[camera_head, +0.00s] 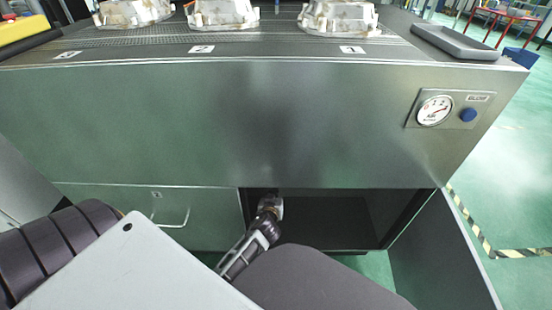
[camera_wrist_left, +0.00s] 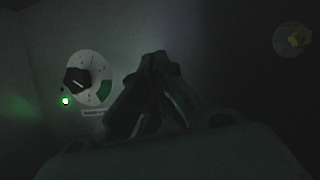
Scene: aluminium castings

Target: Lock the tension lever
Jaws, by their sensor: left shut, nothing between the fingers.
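My left gripper (camera_wrist_left: 158,62) shows dark in the left wrist view, its fingers closed together with nothing between them. In the head view the left arm reaches into the open lower compartment (camera_head: 345,222), and the fingertips are hard to see there. In the left wrist view a round white dial (camera_wrist_left: 104,66) with a green sector carries a black knob or lever (camera_wrist_left: 77,81). It is left of my fingers and apart from them in the picture. I cannot tell for sure whether this black part is the tension lever. My right gripper is not in view.
A lit green lamp (camera_wrist_left: 66,101) sits below the dial, and a yellow knob (camera_wrist_left: 299,38) is at the far right of the dark interior. The bench front (camera_head: 250,120) has a gauge (camera_head: 434,110) and a blue button (camera_head: 468,115). Castings (camera_head: 223,14) stand on top.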

